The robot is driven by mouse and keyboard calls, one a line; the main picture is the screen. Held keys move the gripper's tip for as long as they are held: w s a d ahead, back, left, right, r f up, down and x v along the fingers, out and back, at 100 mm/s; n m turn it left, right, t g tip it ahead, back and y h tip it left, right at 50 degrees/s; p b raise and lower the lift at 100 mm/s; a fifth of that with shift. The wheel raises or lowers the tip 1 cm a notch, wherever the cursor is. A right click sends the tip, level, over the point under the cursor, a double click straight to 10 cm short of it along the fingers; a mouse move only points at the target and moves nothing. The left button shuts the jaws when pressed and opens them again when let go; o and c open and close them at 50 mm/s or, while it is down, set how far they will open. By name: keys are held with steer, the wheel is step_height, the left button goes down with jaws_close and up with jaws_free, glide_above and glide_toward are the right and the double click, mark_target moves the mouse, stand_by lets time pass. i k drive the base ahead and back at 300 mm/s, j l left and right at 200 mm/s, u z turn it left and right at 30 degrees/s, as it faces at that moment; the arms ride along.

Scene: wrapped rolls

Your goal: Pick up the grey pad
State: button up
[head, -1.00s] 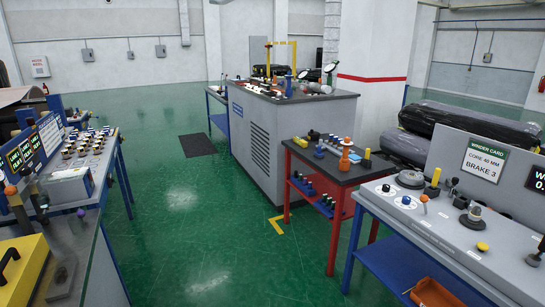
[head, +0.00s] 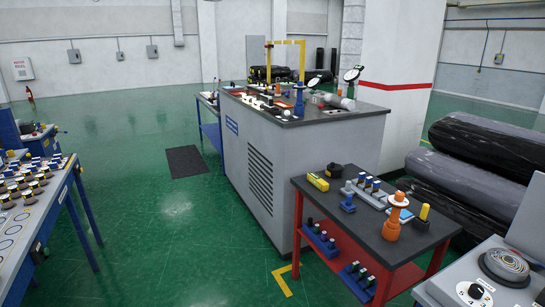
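I cannot pick out the grey pad with certainty. A flat grey piece (head: 375,199) under small blue-topped items lies on the dark top of the red-legged table, too small to identify. A dark grey mat (head: 186,162) lies flat on the green floor left of the grey cabinet. My gripper is not in view.
The red-legged table (head: 345,222) holds an orange stand (head: 393,222) and a yellow block (head: 318,182). A grey cabinet (head: 265,165) stands behind it. A blue-legged bench (head: 30,222) is at left, a grey console (head: 465,285) at lower right. Green floor (head: 160,235) between is clear.

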mark_target(347, 190)
steer(key=i, duration=1.1)
steer(key=i+j+z, duration=0.1)
steer(key=i, duration=1.05)
steer(key=i+j+z, duration=0.1)
steer(key=i+z, duration=0.2)
steer(key=i, duration=0.2)
steer(key=i+j+z, duration=0.25)
steer(key=i, duration=0.25)
